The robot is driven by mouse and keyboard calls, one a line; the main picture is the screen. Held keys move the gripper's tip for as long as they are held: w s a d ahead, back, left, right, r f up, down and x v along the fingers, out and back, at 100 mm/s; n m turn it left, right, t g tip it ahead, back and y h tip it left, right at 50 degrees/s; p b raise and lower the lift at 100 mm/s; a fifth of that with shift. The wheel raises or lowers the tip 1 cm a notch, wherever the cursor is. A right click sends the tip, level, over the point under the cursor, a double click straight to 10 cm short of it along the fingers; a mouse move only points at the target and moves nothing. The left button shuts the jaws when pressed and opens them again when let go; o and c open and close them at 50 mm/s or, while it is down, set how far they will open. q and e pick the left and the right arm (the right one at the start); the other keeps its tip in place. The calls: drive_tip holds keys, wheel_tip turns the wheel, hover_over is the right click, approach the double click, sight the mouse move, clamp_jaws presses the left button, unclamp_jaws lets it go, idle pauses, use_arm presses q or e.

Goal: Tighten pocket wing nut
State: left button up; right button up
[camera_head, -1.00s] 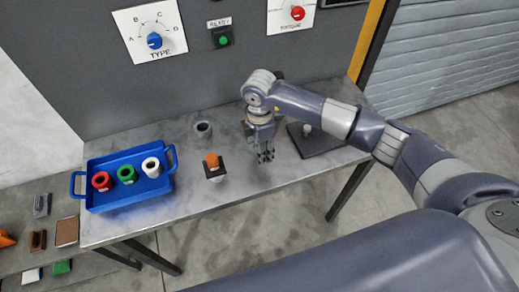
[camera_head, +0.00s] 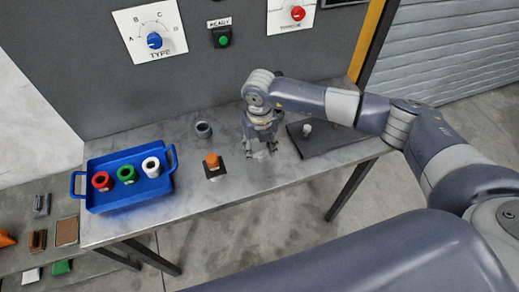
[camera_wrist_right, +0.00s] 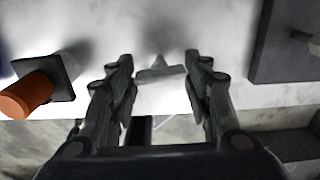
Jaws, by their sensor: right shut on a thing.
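My right gripper (camera_head: 260,150) points down over the table's front part, right of the orange-topped piece. In the right wrist view its two black fingers (camera_wrist_right: 160,75) stand apart, with a small grey winged piece (camera_wrist_right: 160,72) between their tips. The gripper is shut on this piece, which looks like the wing nut; its lower part and what it sits on are hard to make out. In the head view the piece is too small and pale to make out. My left gripper is in neither view.
An orange-topped piece on a black square plate (camera_head: 215,172) stands just left of the gripper. A dark plate with a pale peg (camera_head: 307,129) lies to its right. A grey ring (camera_head: 203,129) stands behind. A blue tray (camera_head: 125,206) holds red, green and white cylinders.

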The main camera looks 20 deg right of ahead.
sight(259, 151)
drive_tip(key=shift+w+r+p, duration=0.2)
drive_tip(key=shift+r+p, duration=0.15)
drive_tip(key=shift+r, duration=0.25)
drive_tip(key=r+p, duration=0.3)
drive_tip(key=r, duration=0.2)
drive_tip(key=shift+s+r, duration=0.1)
drive_tip(key=shift+s, duration=0.1)
drive_tip(key=shift+c, duration=0.5)
drive_tip(key=shift+r, duration=0.35)
drive_tip(key=shift+f, duration=0.1)
